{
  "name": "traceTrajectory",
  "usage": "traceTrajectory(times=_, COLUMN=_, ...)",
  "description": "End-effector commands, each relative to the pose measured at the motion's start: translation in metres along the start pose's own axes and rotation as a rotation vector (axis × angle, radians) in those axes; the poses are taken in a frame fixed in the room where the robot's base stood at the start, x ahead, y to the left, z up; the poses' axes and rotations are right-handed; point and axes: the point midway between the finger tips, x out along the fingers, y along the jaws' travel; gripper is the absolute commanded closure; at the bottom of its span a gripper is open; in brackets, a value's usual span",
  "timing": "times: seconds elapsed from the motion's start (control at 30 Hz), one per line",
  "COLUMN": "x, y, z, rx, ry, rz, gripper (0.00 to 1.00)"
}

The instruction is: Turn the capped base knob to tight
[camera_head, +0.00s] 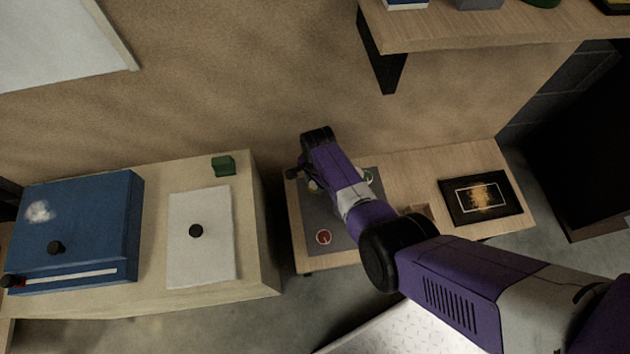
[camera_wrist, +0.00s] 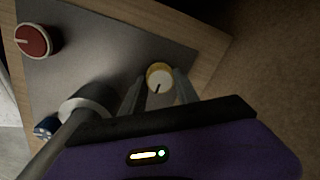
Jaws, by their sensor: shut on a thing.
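A round knob (camera_wrist: 159,77) with a pale cream cap and a yellow base stands on the grey panel (camera_wrist: 112,40). A short dark line on its cap points down and slightly left in the wrist view. My gripper (camera_wrist: 158,88) is shut on this knob, one finger on each side. In the head view my purple arm reaches over the grey panel (camera_head: 311,217) on the wooden table, and the forearm and hand hide much of it.
A red knob (camera_wrist: 34,40) with a white line sits at the panel's corner; the head view shows it too (camera_head: 323,237). A blue knob (camera_wrist: 45,127) and a grey cylinder (camera_wrist: 85,103) are nearby. A black framed picture (camera_head: 481,198) lies right; a shelf (camera_head: 480,30) hangs above.

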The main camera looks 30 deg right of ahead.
Motion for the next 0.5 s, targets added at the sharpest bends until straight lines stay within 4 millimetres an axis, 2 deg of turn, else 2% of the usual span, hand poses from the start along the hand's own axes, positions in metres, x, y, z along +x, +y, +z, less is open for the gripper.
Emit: traceTrajectory(times=0.5, x=0.0004, y=0.0012, z=0.0017, rx=0.489, ry=0.024, rz=0.002, gripper=1.00)
